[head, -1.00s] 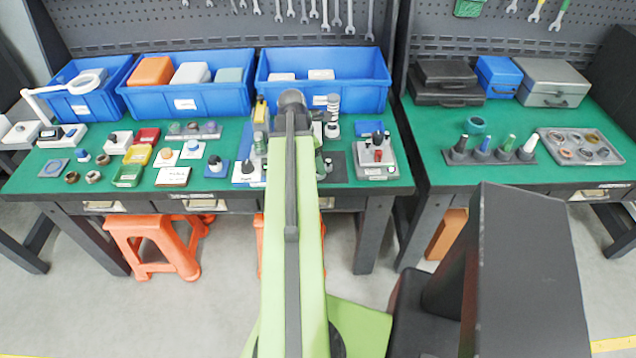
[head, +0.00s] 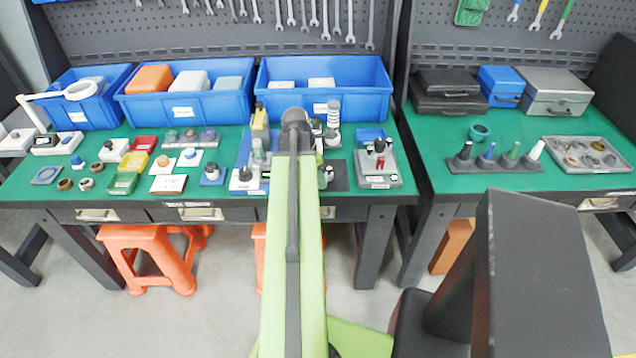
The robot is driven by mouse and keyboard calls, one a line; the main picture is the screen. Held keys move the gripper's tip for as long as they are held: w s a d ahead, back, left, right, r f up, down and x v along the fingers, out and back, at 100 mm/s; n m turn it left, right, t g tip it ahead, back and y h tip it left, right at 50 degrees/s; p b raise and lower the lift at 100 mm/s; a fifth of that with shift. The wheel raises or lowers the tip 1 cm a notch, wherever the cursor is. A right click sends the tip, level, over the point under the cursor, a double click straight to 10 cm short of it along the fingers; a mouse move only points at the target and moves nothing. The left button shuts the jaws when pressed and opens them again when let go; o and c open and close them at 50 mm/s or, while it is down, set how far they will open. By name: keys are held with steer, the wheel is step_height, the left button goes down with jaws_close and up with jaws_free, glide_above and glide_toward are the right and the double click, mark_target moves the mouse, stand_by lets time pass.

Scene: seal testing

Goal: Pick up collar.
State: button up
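I cannot tell for certain which thing is the collar. Ring-shaped candidates are a teal ring (head: 479,132) lying alone on the right green bench, and small brown and pale rings (head: 65,184) at the front left of the left bench. My green arm reaches forward over the left bench, and its dark end joint (head: 296,117) is in front of the blue bins. My gripper is hidden behind the arm, so its fingers do not show. The teal ring is well to the right of my arm.
Blue bins (head: 188,104) line the left bench's back. Orange stools (head: 150,255) stand below. A gap separates the benches.

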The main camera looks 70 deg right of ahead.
jaws_close()
